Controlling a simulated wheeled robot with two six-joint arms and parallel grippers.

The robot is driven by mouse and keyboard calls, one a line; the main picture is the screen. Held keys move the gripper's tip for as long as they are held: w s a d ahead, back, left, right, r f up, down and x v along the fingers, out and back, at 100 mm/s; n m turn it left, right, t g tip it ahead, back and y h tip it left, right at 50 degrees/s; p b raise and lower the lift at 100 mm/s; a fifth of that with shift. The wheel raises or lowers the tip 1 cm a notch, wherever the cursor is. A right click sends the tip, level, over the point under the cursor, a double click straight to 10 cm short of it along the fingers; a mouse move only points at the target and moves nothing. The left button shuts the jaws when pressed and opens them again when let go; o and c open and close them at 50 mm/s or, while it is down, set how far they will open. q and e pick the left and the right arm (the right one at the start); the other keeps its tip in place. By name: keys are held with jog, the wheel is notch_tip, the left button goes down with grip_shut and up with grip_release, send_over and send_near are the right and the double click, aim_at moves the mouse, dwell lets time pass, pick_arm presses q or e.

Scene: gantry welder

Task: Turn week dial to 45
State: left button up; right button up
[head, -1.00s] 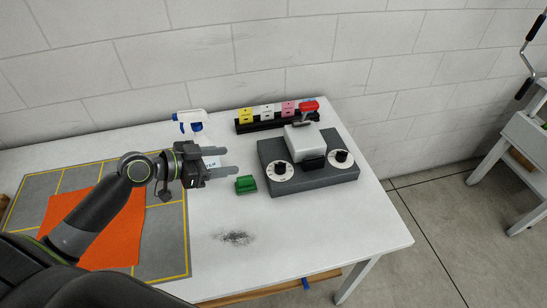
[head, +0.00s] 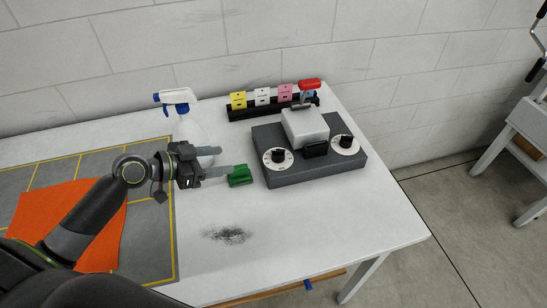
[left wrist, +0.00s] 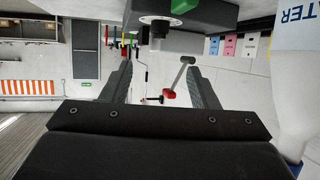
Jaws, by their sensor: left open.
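A dark grey device (head: 315,172) on the white table has two white dials with black knobs. The left dial (head: 277,159) is at its near left corner and the right dial (head: 345,145) is at its right. Their markings are too small to read, so I cannot tell which is the week dial. My left gripper (head: 225,161) is open and empty, left of the device, with its fingers pointing right towards the left dial and apart from it. In the left wrist view, a knob (left wrist: 158,30) stands beyond the open fingers (left wrist: 160,68). My right gripper is out of view.
A green block (head: 240,176) lies close to the lower fingertip. A spray bottle (head: 195,130) stands behind the gripper. A black rack (head: 245,113) of coloured cards and a red-handled lever (head: 309,86) are behind. An orange sheet (head: 75,220) lies left. The front table is clear except a dark smudge.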

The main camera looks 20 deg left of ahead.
aim_at(276, 154)
pick_arm(q)
jog(key=p+x, duration=0.3)
jog(key=x, duration=1.2)
jog(key=shift+w+d+r+p, duration=0.1)
jog(key=shift+w+d+p, duration=0.15)
jog(key=shift+p, duration=0.1)
jog(key=shift+x, duration=0.85)
jog(key=shift+s, duration=0.1)
jog(key=shift+c, duration=0.4)
jog(key=c, duration=0.9)
jog(key=shift+s+n+t+y+p, duration=0.1)
jog(key=shift+n+t+y+p, duration=0.5)
jog(key=shift+p, duration=0.35)
jog(key=n+y+p, duration=0.1)
jog(key=n+t+y+p, duration=0.1)
jog(key=p, duration=0.1)
jog(key=shift+d+r+n+y, duration=0.15)
jog(key=shift+d+n+y, duration=0.1)
jog(key=shift+n+y, duration=0.15)
jog(key=n+y+p, duration=0.1)
jog(key=p, duration=0.1)
jog(key=shift+t+p, duration=0.3)
jog(key=shift+p, duration=0.05)
jog(key=shift+n+y+p, duration=0.6)
jog(key=shift+y+p, duration=0.05)
jog(key=shift+y, duration=0.05)
